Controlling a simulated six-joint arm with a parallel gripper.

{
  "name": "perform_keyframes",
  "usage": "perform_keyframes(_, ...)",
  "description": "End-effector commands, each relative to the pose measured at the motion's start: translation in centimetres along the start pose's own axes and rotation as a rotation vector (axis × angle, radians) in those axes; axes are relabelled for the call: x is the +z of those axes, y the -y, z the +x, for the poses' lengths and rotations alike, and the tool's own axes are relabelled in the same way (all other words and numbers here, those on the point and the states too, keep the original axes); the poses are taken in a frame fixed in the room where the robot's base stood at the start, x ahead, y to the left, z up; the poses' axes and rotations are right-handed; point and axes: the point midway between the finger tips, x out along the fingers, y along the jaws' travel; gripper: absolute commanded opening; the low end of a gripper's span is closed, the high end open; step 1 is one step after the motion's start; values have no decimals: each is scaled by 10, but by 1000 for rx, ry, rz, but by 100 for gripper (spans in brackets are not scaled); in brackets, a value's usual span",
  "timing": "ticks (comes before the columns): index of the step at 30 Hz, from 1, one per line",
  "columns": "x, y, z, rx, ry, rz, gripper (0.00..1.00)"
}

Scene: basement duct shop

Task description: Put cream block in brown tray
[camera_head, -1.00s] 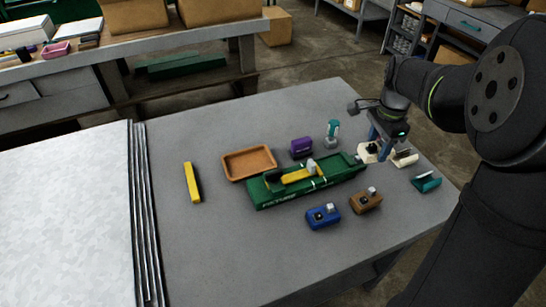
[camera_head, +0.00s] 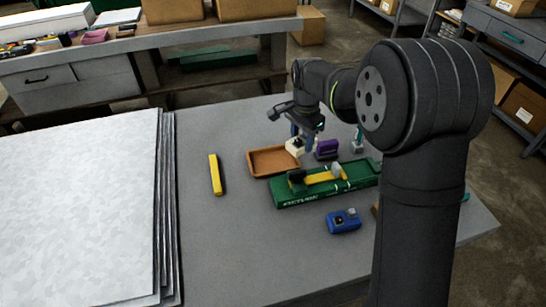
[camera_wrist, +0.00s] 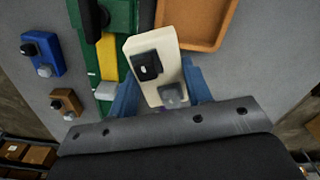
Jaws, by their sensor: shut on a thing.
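My gripper (camera_head: 306,140) is shut on the cream block (camera_head: 295,146), which has a black part and a grey knob on its face. The wrist view shows the cream block (camera_wrist: 154,62) between the two blue fingers (camera_wrist: 160,92). The brown tray (camera_head: 258,172) lies flat on the grey table and looks empty where it shows. The block is by the tray's right back corner in the head view; in the wrist view the tray (camera_wrist: 186,42) is beside it, to the upper right. The block looks raised, but its exact height is hard to tell.
A green fixture (camera_head: 300,197) with a yellow bar lies in front of the tray. A purple block (camera_head: 327,149) and a teal-topped piece (camera_head: 357,140) stand to the right. A blue block (camera_head: 343,220), a yellow bar (camera_head: 215,174) and stacked metal sheets (camera_head: 80,215) are nearby.

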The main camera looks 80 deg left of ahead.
Motion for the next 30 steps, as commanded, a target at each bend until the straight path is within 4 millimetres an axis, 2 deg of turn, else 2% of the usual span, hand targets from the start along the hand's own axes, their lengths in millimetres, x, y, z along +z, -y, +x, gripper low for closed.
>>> perform_keyframes(6, 30, 42, 31, 0, 0, -3, 10)
perform_keyframes(12, 46, 67, 48, -1, -1, 0, 10)
perform_keyframes(19, 50, 72, 60, 0, 0, 2, 10)
perform_keyframes(25, 50, 71, 88, -1, 1, 1, 10)
perform_keyframes(30, 50, 72, 91, -4, -1, 2, 10)
